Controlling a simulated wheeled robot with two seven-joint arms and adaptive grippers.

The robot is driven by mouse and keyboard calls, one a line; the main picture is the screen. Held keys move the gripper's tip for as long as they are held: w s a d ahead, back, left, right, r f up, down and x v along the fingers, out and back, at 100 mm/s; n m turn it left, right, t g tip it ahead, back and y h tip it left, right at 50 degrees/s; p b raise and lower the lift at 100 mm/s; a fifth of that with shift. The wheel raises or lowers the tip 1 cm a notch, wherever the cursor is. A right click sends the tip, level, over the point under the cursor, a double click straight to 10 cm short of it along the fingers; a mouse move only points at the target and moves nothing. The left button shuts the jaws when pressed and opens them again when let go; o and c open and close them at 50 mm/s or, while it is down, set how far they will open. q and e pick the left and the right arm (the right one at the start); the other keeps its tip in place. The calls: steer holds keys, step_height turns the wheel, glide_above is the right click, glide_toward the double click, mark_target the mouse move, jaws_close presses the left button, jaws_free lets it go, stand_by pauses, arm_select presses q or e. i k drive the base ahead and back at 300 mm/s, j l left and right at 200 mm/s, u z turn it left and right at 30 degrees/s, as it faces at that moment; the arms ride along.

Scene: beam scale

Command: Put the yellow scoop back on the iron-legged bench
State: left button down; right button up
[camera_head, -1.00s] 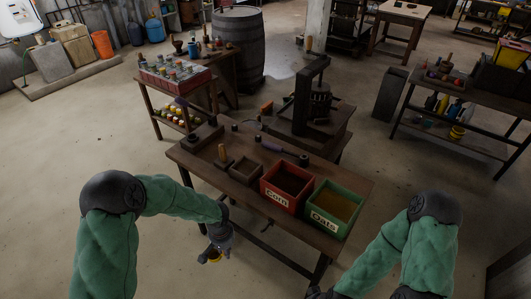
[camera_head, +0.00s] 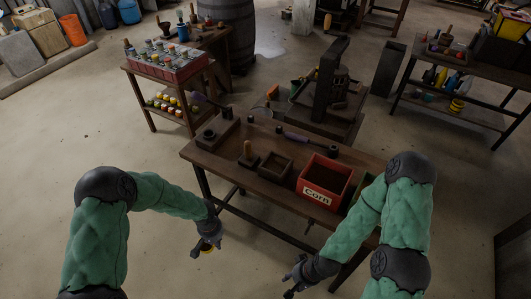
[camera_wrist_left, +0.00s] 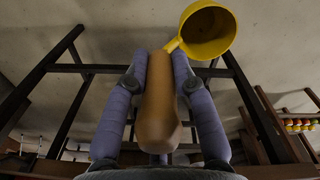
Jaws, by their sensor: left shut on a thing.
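My left gripper (camera_head: 208,240) is shut on the wooden handle of the yellow scoop (camera_wrist_left: 207,32) in front of a bench, below its top. The left wrist view shows the tan handle between both fingers and the round yellow cup beyond it. In the head view only a small yellow part of the scoop (camera_head: 207,249) shows. The bench (camera_head: 235,172) has a brown top and dark, thin legs. My right gripper (camera_head: 292,284) is low in front of the bench's right part, apart from it; its finger gap is unclear.
On the bench stand a red Corn box (camera_head: 318,196), a small wooden tray (camera_head: 274,165) and a purple-handled tool (camera_head: 308,143). My right arm mostly hides the green box (camera_head: 354,192). A press (camera_head: 330,90) stands behind.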

mark_target(235, 154)
steer(key=i+j, duration=0.1)
steer(key=j, duration=0.25)
steer(key=i+j, duration=0.15)
steer(key=j, duration=0.25)
steer(key=i+j, duration=0.1)
steer(key=j, duration=0.25)
steer(key=i+j, duration=0.15)
steer(key=j, duration=0.2)
steer(key=i+j+z, duration=0.1)
steer(key=j, duration=0.25)
steer(key=i+j, duration=0.15)
steer(key=j, duration=0.25)
steer(key=j+z, duration=0.1)
steer(key=z, duration=0.3)
steer(key=j+z, duration=0.1)
steer(key=z, duration=0.3)
steer(key=j+z, duration=0.1)
steer(key=z, duration=0.7)
steer(key=j, duration=0.1)
